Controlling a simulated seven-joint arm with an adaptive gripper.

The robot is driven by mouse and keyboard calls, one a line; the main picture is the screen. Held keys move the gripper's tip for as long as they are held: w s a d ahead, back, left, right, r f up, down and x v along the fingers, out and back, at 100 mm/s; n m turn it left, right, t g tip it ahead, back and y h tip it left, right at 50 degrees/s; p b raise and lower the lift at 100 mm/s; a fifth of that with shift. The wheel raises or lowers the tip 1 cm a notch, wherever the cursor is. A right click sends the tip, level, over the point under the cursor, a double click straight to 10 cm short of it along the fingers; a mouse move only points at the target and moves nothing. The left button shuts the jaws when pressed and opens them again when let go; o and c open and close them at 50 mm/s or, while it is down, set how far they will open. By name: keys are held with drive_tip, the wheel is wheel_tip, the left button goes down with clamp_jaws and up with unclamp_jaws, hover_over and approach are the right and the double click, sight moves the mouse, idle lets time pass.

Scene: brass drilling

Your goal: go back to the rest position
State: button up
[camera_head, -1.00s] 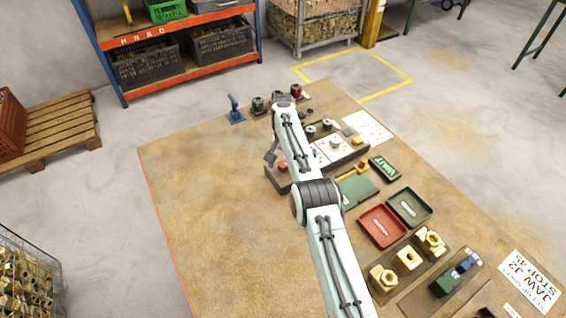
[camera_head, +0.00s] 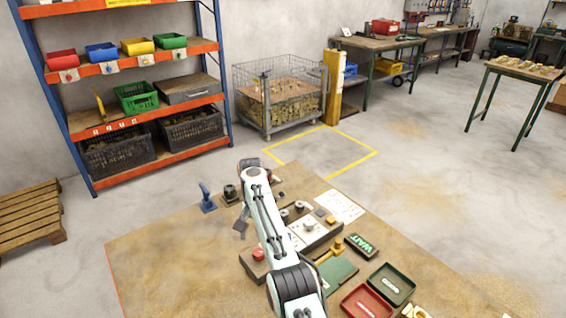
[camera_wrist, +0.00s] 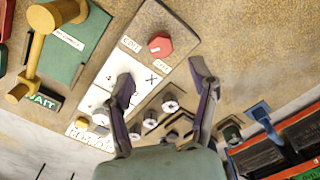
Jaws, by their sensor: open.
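My gripper (camera_wrist: 158,92) is open and empty in the wrist view, its two fingers spread above the board of knobs. In the head view my arm reaches over the bench and hides most of the gripper. The red knob also shows in the head view (camera_head: 259,254), left of my arm.
The wooden bench top (camera_head: 170,270) is clear on the left. To the right are a WAIT sign (camera_head: 361,245), a green tray (camera_head: 391,284), a red tray (camera_head: 367,303) and a yellow-handled tool (camera_head: 330,250). A blue upright tool (camera_head: 207,198) stands at the far edge.

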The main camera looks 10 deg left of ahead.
drive_tip(key=d+r+m+t, duration=0.15)
drive_tip(key=d+r, duration=0.45)
drive_tip(key=r, duration=0.7)
drive_tip(key=d+r+m+t, duration=0.15)
drive_tip(key=d+r, duration=0.45)
drive_tip(key=r, duration=0.7)
drive_tip(key=s+d+r, duration=0.5)
drive_tip(key=s+d, duration=0.3)
drive_tip(key=s, duration=0.5)
drive_tip(key=s+d+f, duration=0.2)
drive_tip(key=s+d, duration=0.1)
drive_tip(key=s, duration=0.6)
drive_tip(key=s+f+n+g, duration=0.2)
drive_tip(key=s+f+g, duration=0.1)
drive_tip(key=s+f, duration=1.3)
drive_tip(key=shift+s+a+f+y, duration=0.2)
drive_tip(key=shift+a+f+y, duration=0.2)
drive_tip(key=shift+f, duration=0.3)
